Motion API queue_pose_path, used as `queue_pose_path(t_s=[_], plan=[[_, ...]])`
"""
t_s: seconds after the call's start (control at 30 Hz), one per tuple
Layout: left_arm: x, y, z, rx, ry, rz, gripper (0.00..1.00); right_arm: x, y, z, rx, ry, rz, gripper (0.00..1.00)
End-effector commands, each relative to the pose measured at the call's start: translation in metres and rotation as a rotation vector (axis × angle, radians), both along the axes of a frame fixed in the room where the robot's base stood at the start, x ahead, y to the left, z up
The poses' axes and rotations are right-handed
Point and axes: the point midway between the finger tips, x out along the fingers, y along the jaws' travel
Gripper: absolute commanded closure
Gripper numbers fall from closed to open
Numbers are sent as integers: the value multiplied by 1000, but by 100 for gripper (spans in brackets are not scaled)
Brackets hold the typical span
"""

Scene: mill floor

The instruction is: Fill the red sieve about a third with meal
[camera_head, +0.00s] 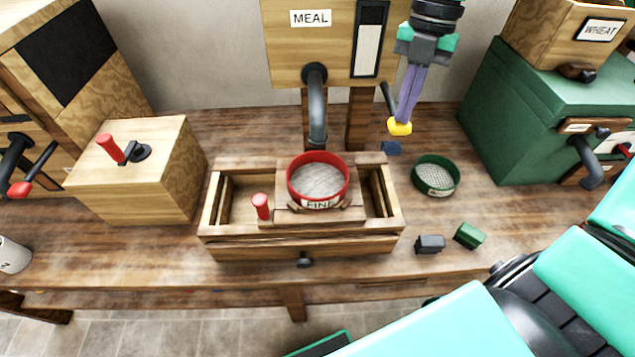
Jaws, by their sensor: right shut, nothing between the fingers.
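The red sieve (319,203), labelled FINE, sits upright on a wooden carriage in a wooden box frame (300,247). Its inside is pale grey-white with faint streaks; I cannot tell whether that is bare fine mesh or a thin layer of meal. The MEAL hopper (290,55) stands behind it, its dark spout (317,110) ending just behind the sieve's rim. A lever with a yellow knob (400,128) hangs at the hopper's right. My right gripper (406,118) points down, shut and empty, its fingertips at the knob, apparently touching it. My left gripper is out of view.
A green sieve (436,190) lies right of the frame, near small dark (430,244), green (469,235) and blue (391,148) blocks. A green WHEAT mill (530,110) stands right. A wooden box with a red handle (150,185) and a mug (14,256) stand left.

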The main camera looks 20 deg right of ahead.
Motion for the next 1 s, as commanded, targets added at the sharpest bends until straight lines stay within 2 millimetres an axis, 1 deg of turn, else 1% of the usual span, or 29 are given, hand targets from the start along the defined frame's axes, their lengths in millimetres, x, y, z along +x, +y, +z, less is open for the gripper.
queue_pose_path(t_s=[0.03, 0.8, 1.0], plan=[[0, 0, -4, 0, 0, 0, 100, 0, 0, -5, 1, 1, 0, 100], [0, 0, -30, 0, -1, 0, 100, 0, 0, -44, 0, 2, -1, 100], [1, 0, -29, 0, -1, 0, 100, 0, 0, -43, -1, 1, 0, 100]])
